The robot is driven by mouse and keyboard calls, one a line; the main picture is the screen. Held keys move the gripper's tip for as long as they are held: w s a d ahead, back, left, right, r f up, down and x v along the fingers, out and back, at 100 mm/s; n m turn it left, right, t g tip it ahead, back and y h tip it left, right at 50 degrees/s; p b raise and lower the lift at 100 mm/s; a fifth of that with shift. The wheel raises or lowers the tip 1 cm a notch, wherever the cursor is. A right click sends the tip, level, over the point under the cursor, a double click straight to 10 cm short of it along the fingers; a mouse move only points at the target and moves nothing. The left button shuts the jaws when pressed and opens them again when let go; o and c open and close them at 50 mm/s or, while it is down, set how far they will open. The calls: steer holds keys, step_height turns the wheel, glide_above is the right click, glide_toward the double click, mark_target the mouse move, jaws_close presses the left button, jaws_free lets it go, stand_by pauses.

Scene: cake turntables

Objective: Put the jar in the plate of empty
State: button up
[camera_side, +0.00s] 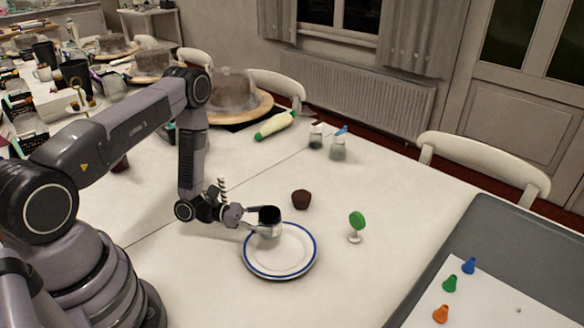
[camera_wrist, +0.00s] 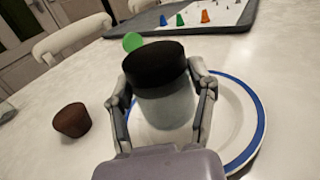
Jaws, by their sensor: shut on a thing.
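The jar (camera_side: 269,224) is clear with a black lid. My gripper (camera_side: 262,220) is shut on it, with one finger on each side. The jar is upright over the left back part of a white plate with a blue rim (camera_side: 280,262). I cannot tell whether its bottom touches the plate. In the wrist view the jar (camera_wrist: 165,100) stands between the two fingers (camera_wrist: 163,105), in front of the plate (camera_wrist: 245,130). The jar hides part of the plate, and the visible plate surface is bare.
A brown cupcake (camera_side: 301,199) and a green round-topped item on a white base (camera_side: 357,222) stand behind the plate. Two small jars (camera_side: 328,141) stand farther back near a rolling pin (camera_side: 275,125). A grey tray (camera_side: 520,245) with coloured cones lies right. Table between is clear.

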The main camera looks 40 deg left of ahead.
steer(key=shift+f, duration=1.4)
steer(key=shift+f, duration=0.35)
steer(key=o, duration=1.2)
steer(key=shift+c, duration=0.2)
steer(key=shift+r, duration=0.3)
steer(key=v, duration=1.2)
steer(key=shift+r, duration=0.15)
